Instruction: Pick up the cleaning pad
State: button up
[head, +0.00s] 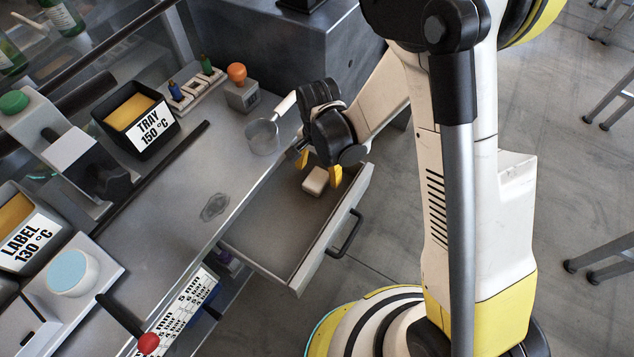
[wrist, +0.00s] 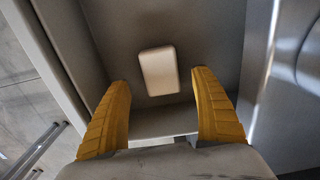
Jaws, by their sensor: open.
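The cleaning pad (head: 315,181) is a small off-white block with rounded edges. It lies on the floor of the open drawer (head: 262,243), towards its far end in the head view. In the wrist view the pad (wrist: 159,71) lies ahead of the fingertips, centred between them and apart from both. My gripper (head: 318,168) has yellow fingers and reaches down over the drawer. In the wrist view my gripper (wrist: 161,85) is open, with nothing between its fingers.
The drawer front with its dark handle (head: 345,234) stands to the right of the pad. A metal pot (head: 263,137) sits on the counter edge left of my gripper. A stamp with an orange knob (head: 241,92) and a black tray (head: 136,116) stand farther left. The drawer's near part is empty.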

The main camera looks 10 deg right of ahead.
aim_at(318, 178)
notch_tip(318, 178, down, 4)
jog(key=shift+w+a+f+b, duration=0.1)
jog(key=shift+b, duration=0.9)
jog(key=c, duration=1.3)
jog(key=shift+o, duration=0.2)
jog(key=shift+r, duration=0.2)
notch_tip(318, 178, up, 10)
jog(key=p, duration=0.5)
jog(key=o, duration=0.6)
jog(key=shift+f, duration=0.1)
jog(key=c, duration=0.5)
